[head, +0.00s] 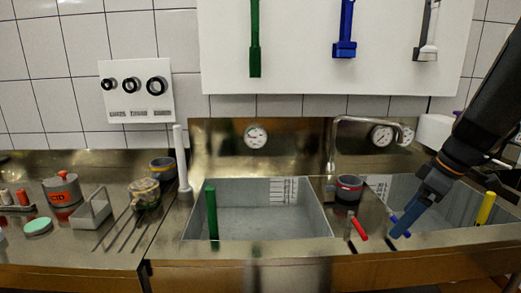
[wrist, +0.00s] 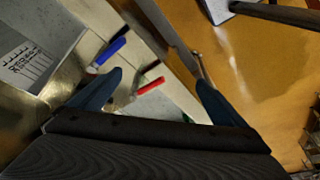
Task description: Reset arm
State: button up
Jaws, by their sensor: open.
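My gripper (head: 412,212) is at the right of the head view, over the counter front near the right sink (head: 458,206). Its blue fingers also show in the wrist view (wrist: 160,85), spread apart with nothing held between them. A blue-handled tool (head: 393,217) lies just beside the fingers in the head view. A red-handled tool (head: 358,228) lies to its left. In the wrist view, the blue handle (wrist: 109,52) and the red handle (wrist: 150,86) appear beyond the fingers, and I cannot tell whether anything touches them.
A left sink (head: 262,232) holds a green upright handle (head: 212,213). A dark pot with a red band (head: 348,188) stands between the sinks, under a tap (head: 333,150). A yellow handle (head: 486,207) stands in the right sink. Pots and a caddy (head: 91,210) crowd the left counter.

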jog(key=s+a+f+m+h, duration=0.1)
jog(key=s+a+f+m, duration=0.2)
jog(key=s+a, duration=0.1)
jog(key=s+a+f+m+g+h, duration=0.1)
jog(key=s+a+f+m, duration=0.2)
jog(key=a, duration=0.4)
jog(key=s+a+f+m+h, duration=0.1)
jog(key=s+a+f+m, duration=0.2)
jog(key=a, duration=0.3)
jog(key=shift+s, duration=0.85)
